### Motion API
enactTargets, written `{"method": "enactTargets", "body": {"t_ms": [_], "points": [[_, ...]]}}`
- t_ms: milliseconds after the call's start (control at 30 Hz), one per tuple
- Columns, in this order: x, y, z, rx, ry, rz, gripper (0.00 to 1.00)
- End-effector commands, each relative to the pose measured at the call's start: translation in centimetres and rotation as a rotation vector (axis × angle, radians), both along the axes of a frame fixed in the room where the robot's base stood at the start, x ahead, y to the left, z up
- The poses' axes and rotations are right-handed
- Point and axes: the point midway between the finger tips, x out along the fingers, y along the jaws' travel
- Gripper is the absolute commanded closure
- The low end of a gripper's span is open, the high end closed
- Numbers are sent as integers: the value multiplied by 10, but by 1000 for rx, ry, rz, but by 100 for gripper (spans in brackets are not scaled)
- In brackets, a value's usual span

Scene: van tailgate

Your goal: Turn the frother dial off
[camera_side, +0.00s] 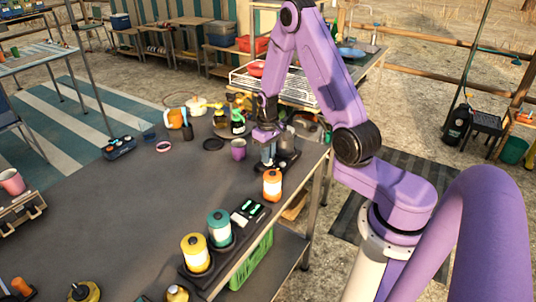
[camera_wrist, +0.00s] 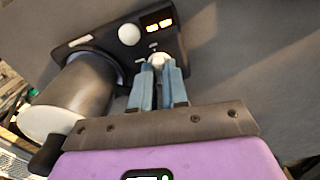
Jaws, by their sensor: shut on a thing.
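The frother is a black unit with a dark panel (camera_wrist: 100,45), seen from above in the wrist view. A metal jug (camera_wrist: 80,90) stands on the unit to the left of my fingers. In the side view my gripper (camera_side: 268,160) points down at the frother base (camera_side: 288,162). The dial's pointer position cannot be read.
A purple cup (camera_side: 238,149) stands close left of my gripper. The middle of the dark table (camera_side: 150,205) is clear.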

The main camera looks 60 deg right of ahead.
Motion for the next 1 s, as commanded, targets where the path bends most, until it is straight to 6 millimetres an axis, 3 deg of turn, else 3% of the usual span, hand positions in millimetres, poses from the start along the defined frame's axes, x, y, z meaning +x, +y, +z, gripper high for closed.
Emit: {"method": "enactTargets", "body": {"t_ms": [400,900,933,1000], "points": [[0,0,1,0,1,171,100],[0,0,1,-1,1,194,100],[0,0,1,-1,1,194,82],[0,0,0,0,1,193,61]]}}
